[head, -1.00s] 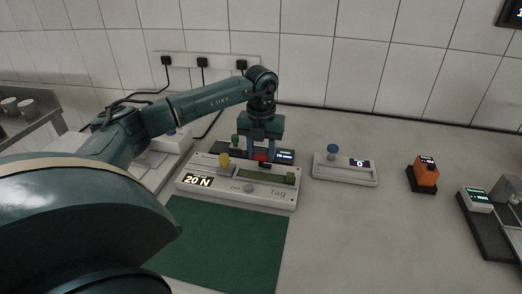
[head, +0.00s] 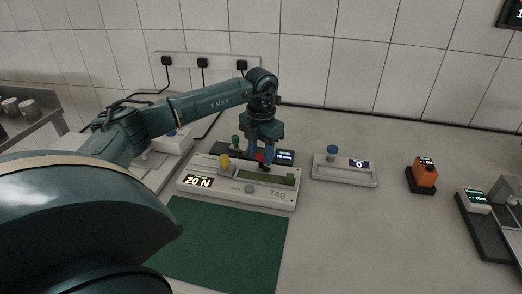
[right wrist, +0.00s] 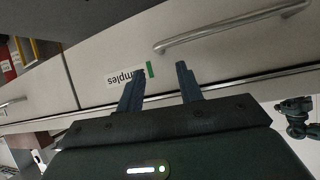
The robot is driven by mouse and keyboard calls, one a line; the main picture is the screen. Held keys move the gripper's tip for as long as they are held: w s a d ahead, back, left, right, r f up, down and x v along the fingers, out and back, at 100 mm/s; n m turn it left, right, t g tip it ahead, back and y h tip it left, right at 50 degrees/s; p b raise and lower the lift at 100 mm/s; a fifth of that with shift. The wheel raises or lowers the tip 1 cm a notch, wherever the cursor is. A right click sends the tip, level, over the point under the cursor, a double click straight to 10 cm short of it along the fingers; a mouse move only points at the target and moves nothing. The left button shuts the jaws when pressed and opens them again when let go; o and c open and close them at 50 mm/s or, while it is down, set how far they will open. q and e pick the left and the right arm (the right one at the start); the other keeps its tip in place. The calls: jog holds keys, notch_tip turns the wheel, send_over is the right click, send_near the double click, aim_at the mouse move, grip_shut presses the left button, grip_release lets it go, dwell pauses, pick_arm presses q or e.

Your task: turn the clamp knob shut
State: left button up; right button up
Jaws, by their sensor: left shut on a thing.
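A white tester marked "Tag" (head: 250,189) with a lit "20 N" display stands behind a green mat. A small red knob (head: 260,156) shows at my left gripper (head: 262,158), which points straight down over the tester. The left gripper is shut on the red knob, its fingers partly hiding it. My right gripper (right wrist: 158,84) shows only in the right wrist view. Its two fingers are apart with nothing between them.
The green mat (head: 222,240) lies in front of the tester. A white device with a blue knob (head: 345,171) and an orange device (head: 426,172) stand to the right. In the right wrist view, a drawer front (right wrist: 215,62) with a bar handle lies beyond the fingers.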

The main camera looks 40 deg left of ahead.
aim_at(261, 155)
pick_arm(q)
jog(key=m, duration=0.6)
jog(key=shift+m, duration=0.3)
jog(key=m, duration=0.4)
jog(key=shift+m, duration=0.9)
jog(key=o, duration=1)
notch_tip(261, 155, up, 13)
jog(key=shift+r, duration=0.15)
